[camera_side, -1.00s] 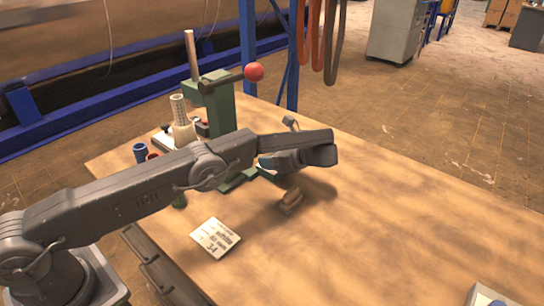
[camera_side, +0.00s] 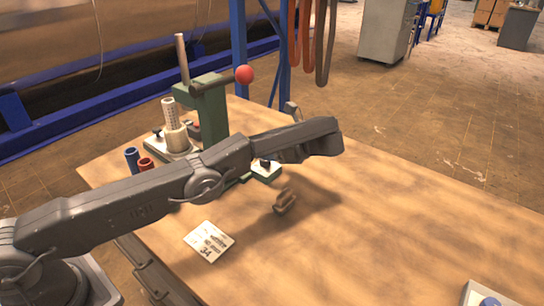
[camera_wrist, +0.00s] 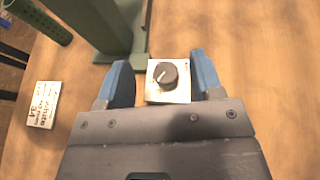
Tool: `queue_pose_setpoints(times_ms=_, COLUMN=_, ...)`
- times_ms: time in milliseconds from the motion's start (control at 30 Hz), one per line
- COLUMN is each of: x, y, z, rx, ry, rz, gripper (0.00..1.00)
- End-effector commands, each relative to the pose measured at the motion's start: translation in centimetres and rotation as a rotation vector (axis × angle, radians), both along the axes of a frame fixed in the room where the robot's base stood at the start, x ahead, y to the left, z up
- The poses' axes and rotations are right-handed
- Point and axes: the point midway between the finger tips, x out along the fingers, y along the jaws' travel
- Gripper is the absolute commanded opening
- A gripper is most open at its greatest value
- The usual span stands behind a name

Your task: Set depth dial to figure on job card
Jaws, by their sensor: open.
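The depth dial (camera_wrist: 166,74) is a dark round knob on a small white plate by the foot of the green press. Its pale pointer line points to the lower left in the wrist view; scale marks are too small to read. My gripper (camera_wrist: 163,76) has its blue fingers apart, one on each side of the plate, with no visible contact.
The green press (camera_side: 211,105) with its red ball lever (camera_side: 244,75) stands behind the dial. A blue cup (camera_side: 132,159) and a red cup (camera_side: 146,164) are left of it. The bench's right side is mostly clear.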

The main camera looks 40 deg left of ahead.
Motion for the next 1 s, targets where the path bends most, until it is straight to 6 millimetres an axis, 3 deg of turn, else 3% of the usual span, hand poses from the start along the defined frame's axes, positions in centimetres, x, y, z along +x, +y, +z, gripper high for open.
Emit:
queue_pose_setpoints(times_ms=233, x=0.0, y=0.0, z=2.8, rx=0.000, ry=0.000, rz=0.001, gripper=0.60)
queue_pose_setpoints(times_ms=667, x=0.0, y=0.1, z=3.2, rx=0.007, ry=-0.002, rz=-0.001, gripper=0.60)
queue_pose_setpoints(times_ms=767, x=0.1, y=0.5, z=3.2, rx=0.059, ry=-0.027, rz=-0.008, gripper=0.60)
queue_pose_setpoints(times_ms=1000, x=0.7, y=2.6, z=4.2, rx=0.360, ry=-0.201, rz=-0.147, gripper=0.60)
